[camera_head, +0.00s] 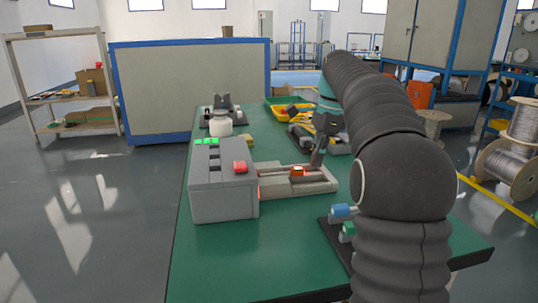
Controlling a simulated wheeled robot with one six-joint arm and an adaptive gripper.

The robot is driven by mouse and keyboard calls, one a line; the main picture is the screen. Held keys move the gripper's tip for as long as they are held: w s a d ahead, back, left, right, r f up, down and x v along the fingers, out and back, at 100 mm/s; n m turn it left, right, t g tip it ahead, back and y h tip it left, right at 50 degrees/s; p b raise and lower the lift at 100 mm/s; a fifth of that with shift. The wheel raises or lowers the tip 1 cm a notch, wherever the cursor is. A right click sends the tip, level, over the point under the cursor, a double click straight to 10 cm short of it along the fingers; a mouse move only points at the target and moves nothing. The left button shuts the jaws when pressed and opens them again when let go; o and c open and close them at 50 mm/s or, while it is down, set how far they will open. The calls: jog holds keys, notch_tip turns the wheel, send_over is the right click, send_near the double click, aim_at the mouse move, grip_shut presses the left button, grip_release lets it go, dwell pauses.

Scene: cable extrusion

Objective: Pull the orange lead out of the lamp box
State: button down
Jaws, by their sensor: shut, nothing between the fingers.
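The lamp box (224,190) is a grey box near the left edge of the green table. Green lamps (206,141) show along its back top edge, and a red block (240,167) sits on its top right. A low grey rail fixture (315,182) adjoins its right side, with a small orange-red piece (297,171) on it. A red glow shows where box and rail meet. I cannot make out a lead clearly. My gripper (317,160) is dark and points down just right of the orange-red piece, apart from it. It is shut and empty.
My arm covers the table's right side. Blue and green connectors (343,211) sit on a dark plate beside it. A grey device (220,115), a yellow tray (291,113) and a green tray (280,101) stand farther back. The green table's front left (230,258) is clear.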

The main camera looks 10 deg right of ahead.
aim_at(270, 174)
jog(key=shift+w+a, duration=0.1)
jog(key=shift+w, duration=0.15)
jog(key=shift+a, duration=0.35)
jog(key=a, duration=0.7)
jog(key=a+b, duration=0.1)
jog(key=a, duration=0.3)
jog(key=shift+s+a+f, duration=0.1)
jog(key=shift+f, duration=0.75)
